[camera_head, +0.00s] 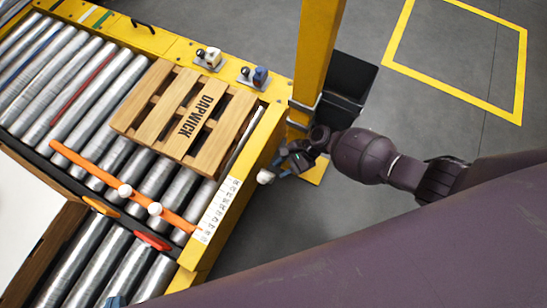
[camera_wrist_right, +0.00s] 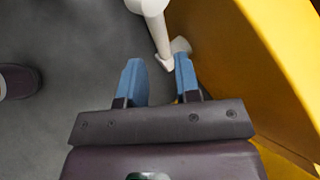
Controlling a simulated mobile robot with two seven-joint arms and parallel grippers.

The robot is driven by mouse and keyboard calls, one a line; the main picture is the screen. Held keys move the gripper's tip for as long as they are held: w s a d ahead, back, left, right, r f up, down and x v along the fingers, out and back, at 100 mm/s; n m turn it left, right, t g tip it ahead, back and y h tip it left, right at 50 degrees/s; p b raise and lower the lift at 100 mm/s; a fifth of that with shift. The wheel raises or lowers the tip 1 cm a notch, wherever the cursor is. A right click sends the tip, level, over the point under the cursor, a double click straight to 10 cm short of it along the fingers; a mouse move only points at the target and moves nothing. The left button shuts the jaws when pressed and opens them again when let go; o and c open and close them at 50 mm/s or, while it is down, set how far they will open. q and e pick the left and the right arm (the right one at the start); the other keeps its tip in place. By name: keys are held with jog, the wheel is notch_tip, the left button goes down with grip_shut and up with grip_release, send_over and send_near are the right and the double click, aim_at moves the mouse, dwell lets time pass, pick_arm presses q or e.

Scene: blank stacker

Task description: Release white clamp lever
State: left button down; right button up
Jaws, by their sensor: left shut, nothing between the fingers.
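A white lever with a round knob (camera_wrist_right: 150,5) and thin stem reaches down to a white foot beside the yellow panel in the right wrist view. In the head view its knob (camera_head: 265,177) shows just outside the yellow conveyor end. My right gripper (camera_wrist_right: 158,72) is open, its blue fingers apart. The stem's lower end lies just past the fingertips, nearer the right finger; contact cannot be told. In the head view the right gripper (camera_head: 287,160) is right of the knob. Only a blue tip of my left gripper (camera_head: 115,301) shows at the bottom edge.
A white-handled toggle (camera_head: 211,57) and a blue one (camera_head: 259,74) sit on the yellow rail. A yellow post (camera_head: 318,50) and black bin (camera_head: 345,85) stand close to the right gripper.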

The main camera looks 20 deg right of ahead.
jog(key=p+v, duration=0.1)
jog(key=v, duration=0.2)
jog(key=shift+d+r, duration=0.2)
jog(key=shift+d, duration=0.1)
jog(key=shift+c, duration=0.4)
